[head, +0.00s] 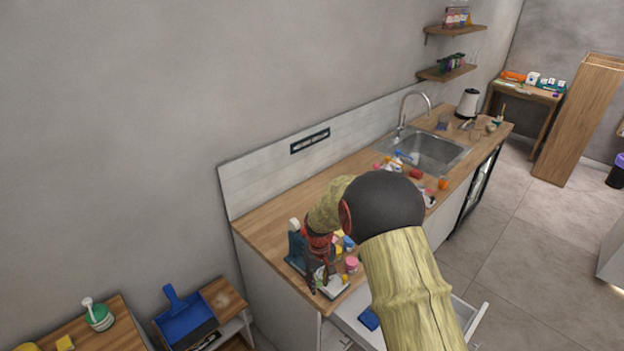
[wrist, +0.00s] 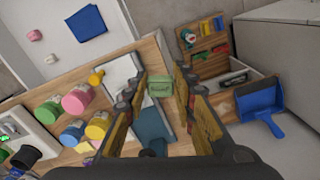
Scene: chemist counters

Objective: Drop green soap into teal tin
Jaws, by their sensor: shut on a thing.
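The green soap (wrist: 159,86) is a small block between the fingertips of my gripper (wrist: 166,88) in the wrist view. My gripper is shut on it. In the head view my gripper (head: 318,282) is over the near left end of the wooden counter, and the soap cannot be made out there. A dark teal object (wrist: 154,127), perhaps the teal tin, lies below and between the fingers in the wrist view, partly hidden by them. A teal shape also stands left of my gripper in the head view (head: 296,248). I cannot tell whether it is open.
A white tray-like item (wrist: 120,74) and several pink, yellow and blue jars crowd the counter (head: 262,240). An open drawer (head: 350,318) holds a blue cloth (head: 368,318). A blue dustpan (head: 186,318) lies on a lower table at left. The sink (head: 432,150) is farther along.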

